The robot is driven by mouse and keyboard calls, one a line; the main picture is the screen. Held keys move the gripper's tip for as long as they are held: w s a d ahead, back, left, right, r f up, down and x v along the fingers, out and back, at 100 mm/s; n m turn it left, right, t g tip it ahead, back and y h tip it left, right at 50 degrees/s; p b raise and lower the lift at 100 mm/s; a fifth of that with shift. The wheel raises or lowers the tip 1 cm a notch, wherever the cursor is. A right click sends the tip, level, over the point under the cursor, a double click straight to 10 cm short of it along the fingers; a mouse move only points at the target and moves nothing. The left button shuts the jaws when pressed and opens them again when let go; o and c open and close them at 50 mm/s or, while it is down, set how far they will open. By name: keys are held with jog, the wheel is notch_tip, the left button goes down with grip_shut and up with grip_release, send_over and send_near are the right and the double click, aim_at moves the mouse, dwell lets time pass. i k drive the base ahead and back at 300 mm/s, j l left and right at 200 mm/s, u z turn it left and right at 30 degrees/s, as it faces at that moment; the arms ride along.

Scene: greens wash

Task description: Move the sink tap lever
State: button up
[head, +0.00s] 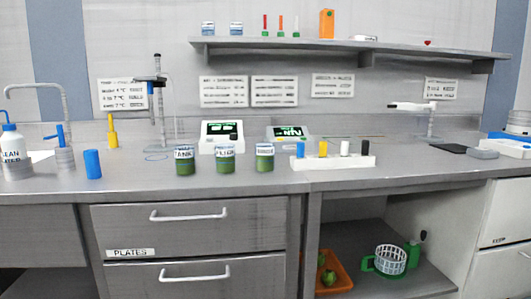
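The sink tap (66,110) stands at the far left of the counter in the head view. It is a grey gooseneck that arches to the left. A blue lever (60,135) sticks up and leans at the tap's grey base (65,158). The sink basin itself cannot be made out. My gripper is not in view.
A white wash bottle (14,155) stands left of the tap and a blue cylinder (92,164) stands to its right. A yellow bottle (112,132) is behind. Several green jars (225,160) and a white rack (333,162) occupy the middle counter (130,182). Drawers (190,235) are below.

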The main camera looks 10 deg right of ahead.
aim_at(48, 137)
jog(key=u, duration=0.9)
